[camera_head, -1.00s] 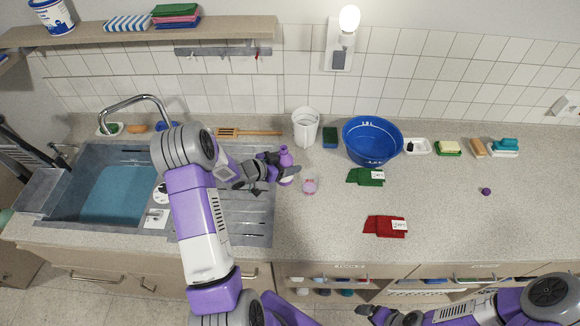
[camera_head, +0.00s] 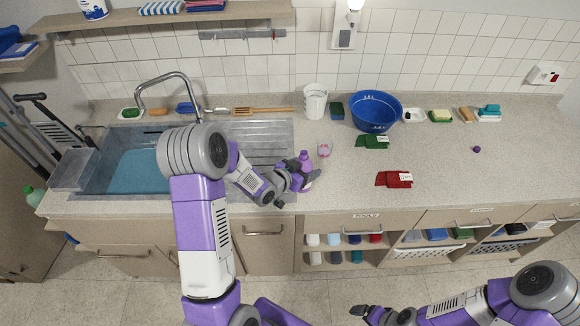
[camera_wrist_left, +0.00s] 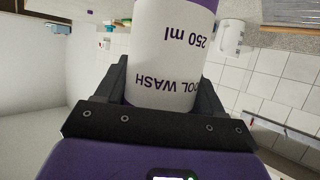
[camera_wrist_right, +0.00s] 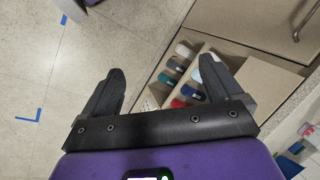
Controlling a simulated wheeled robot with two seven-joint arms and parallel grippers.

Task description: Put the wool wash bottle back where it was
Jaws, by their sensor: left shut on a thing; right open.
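The wool wash bottle (camera_head: 305,160) has a purple top and a white label reading "250 ml" and "WASH", seen upside down in the left wrist view (camera_wrist_left: 168,55). My left gripper (camera_head: 313,180) is shut on it, fingers on both sides of the label. In the head view it holds the bottle roughly upright over the front of the counter, right of the drainboard; fingers and wrist hide its lower part. My right gripper (camera_head: 360,312) is open and empty (camera_wrist_right: 160,90), low in front of the cabinets.
A small pink-and-white container (camera_head: 324,150) stands just behind the bottle. Green cloths (camera_head: 371,142), red cloths (camera_head: 393,180) and a blue basin (camera_head: 376,112) are to the right. Open cubbies (camera_head: 343,258) with several rolled items lie below the counter. The right counter is mostly clear.

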